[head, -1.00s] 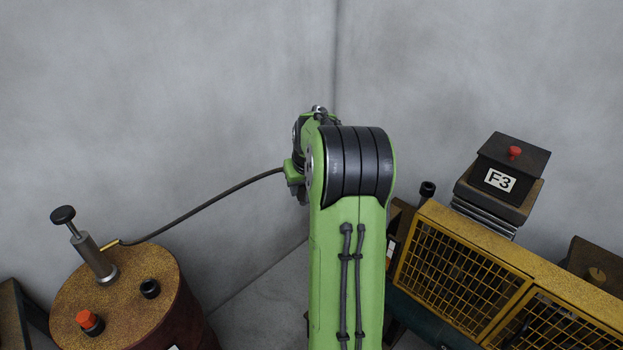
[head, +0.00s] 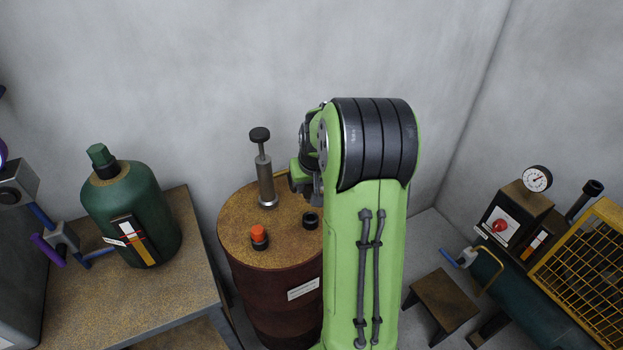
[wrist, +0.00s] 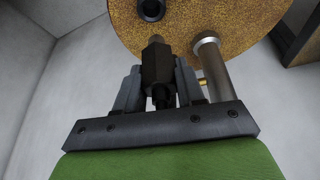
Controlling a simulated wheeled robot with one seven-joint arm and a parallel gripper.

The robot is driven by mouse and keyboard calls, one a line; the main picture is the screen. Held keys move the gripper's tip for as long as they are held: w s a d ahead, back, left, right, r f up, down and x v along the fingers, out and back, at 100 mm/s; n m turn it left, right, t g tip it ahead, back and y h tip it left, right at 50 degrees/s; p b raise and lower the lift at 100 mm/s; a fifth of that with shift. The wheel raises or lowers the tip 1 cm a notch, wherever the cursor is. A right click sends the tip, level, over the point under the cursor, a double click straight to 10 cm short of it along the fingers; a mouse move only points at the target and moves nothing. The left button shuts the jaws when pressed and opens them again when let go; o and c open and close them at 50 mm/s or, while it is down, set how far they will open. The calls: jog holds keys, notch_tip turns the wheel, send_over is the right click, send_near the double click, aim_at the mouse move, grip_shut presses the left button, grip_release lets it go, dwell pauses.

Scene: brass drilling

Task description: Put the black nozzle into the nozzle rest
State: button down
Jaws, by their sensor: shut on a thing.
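In the wrist view, my gripper (wrist: 157,92) is shut on the black nozzle (wrist: 155,66), a dark six-sided body whose narrower tip points toward the drum top. A black open-topped cup on the drum, which looks like the nozzle rest (wrist: 151,9), lies beyond the tip and slightly left of it. The nozzle is apart from this cup in the picture. In the head view the cup (head: 310,220) stands on the drum's right part, left of my arm. My gripper and the nozzle are hidden behind my arm there.
The rusty drum (head: 240,228) also carries a grey hand pump (head: 266,185) with a black knob and an orange-capped fitting (head: 259,237). A green gas bottle (head: 132,210) stands on a bench at left. A small stool (head: 441,303) and a caged compressor (head: 590,262) are at right.

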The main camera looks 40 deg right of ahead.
jog(key=shift+s+d+f+b, duration=0.15)
jog(key=shift+s+f+b, duration=0.05)
jog(key=shift+f+b, duration=0.35)
notch_tip(320, 180, down, 8)
jog(key=b, duration=0.6)
jog(key=shift+r, duration=0.25)
jog(key=shift+c, duration=0.2)
grip_release()
jog(key=shift+r, duration=0.1)
jog(key=shift+r+p, duration=2.95)
jog(key=shift+r, duration=0.6)
